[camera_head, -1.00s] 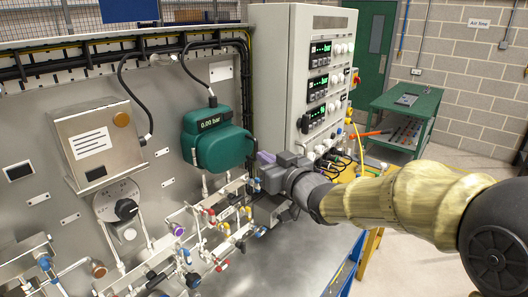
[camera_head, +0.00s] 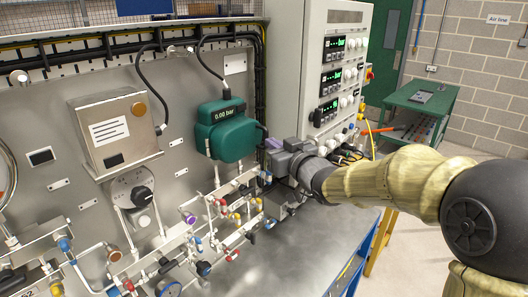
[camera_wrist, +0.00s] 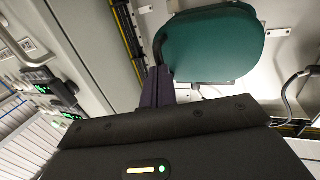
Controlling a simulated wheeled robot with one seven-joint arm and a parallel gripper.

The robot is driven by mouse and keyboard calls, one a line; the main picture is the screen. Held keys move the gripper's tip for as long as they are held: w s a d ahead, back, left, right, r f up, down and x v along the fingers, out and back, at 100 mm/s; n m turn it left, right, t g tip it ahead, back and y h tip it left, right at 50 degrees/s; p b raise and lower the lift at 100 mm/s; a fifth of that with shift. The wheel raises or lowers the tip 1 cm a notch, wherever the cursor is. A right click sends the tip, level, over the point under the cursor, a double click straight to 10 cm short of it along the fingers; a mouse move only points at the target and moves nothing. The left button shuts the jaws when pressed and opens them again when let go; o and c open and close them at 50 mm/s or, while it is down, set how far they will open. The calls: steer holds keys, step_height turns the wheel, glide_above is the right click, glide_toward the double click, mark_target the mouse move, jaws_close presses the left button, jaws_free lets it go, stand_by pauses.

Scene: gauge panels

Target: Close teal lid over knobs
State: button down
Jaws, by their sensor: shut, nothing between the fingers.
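The teal gauge housing (camera_head: 218,112) is fixed to the grey panel and its display reads 0.00 bar. Its rounded teal lid (camera_head: 233,143) hangs at the front below the display. The lid also shows large in the wrist view (camera_wrist: 215,45). I see no knobs under it; that part is hidden. My gripper (camera_head: 263,136) is just right of the lid. Its dark purple fingers (camera_wrist: 157,85) are together and empty, close to the lid's edge in the wrist view. I cannot tell whether they touch it.
Pipes with coloured valves (camera_head: 225,215) run below the housing. A steel box (camera_head: 113,130) with a hanging cable is to the left. A tall grey cabinet (camera_head: 300,65) with displays stands behind my gripper.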

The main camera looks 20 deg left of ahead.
steer(key=shift+w+d, duration=0.15)
stand_by(0.3)
steer(key=shift+d, duration=0.1)
steer(key=w+d+b+v, duration=0.1)
steer(key=b+v, duration=0.1)
steer(key=v, duration=1.1)
steer(key=shift+d, duration=0.3)
steer(key=shift+f, duration=0.1)
